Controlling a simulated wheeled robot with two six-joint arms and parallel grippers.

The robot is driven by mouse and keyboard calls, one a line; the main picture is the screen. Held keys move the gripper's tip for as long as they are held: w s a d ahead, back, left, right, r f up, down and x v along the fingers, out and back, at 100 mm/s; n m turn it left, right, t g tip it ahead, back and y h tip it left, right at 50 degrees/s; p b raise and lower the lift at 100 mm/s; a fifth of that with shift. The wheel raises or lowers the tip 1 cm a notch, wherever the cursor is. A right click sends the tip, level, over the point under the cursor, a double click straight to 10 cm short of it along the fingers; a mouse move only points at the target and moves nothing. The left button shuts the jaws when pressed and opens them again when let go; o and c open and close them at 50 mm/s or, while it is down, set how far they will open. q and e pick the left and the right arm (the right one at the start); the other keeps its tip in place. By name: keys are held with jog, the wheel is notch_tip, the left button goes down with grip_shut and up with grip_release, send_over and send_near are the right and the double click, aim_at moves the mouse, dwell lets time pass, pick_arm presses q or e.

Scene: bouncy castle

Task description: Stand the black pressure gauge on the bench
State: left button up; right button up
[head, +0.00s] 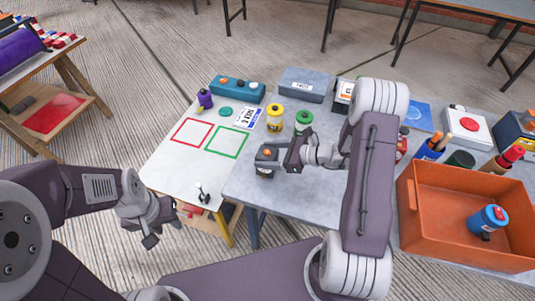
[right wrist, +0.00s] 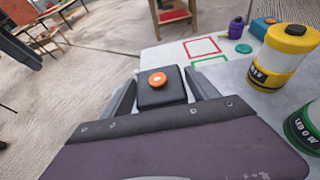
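A black, box-like thing with a round orange knob (right wrist: 157,88) sits between the fingers of my right gripper (right wrist: 160,92). I take it as the pressure gauge, though no dial face shows. In the head view the gauge (head: 265,157) is at the front left of the grey bench (head: 300,205). The fingers of my right gripper lie close along both its sides and look shut on it. Whether its underside touches the bench is hard to tell. My left gripper (head: 160,234) is empty, low in front of the white bench part, and its fingers look apart.
A yellow canister (head: 275,118) and a green canister (head: 304,121) stand behind the right gripper. Red (head: 191,132) and green (head: 227,141) outlined squares lie clear on the white part. An orange crate (head: 420,235) stands at right, holding a blue canister (head: 487,220).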

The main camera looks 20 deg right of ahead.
jog(key=shift+o, duration=0.3)
jog(key=shift+r, duration=0.15)
jog(key=shift+d+r, duration=0.15)
jog(key=v, duration=1.2)
jog(key=s+a+n+g+h, duration=0.2)
jog(key=s+n+h, duration=0.3)
jog(key=n, duration=0.7)
jog(key=s+a+f+n+g+h, duration=0.1)
jog(key=s+a+n+g+h, duration=0.2)
jog(key=n, duration=0.9)
jog(key=s+g+h+p, duration=0.1)
jog(key=s+h, duration=0.2)
jog(key=shift+a+f+n, duration=0.25)
jog(key=shift+f+n, duration=0.05)
jog(key=shift+f, duration=0.05)
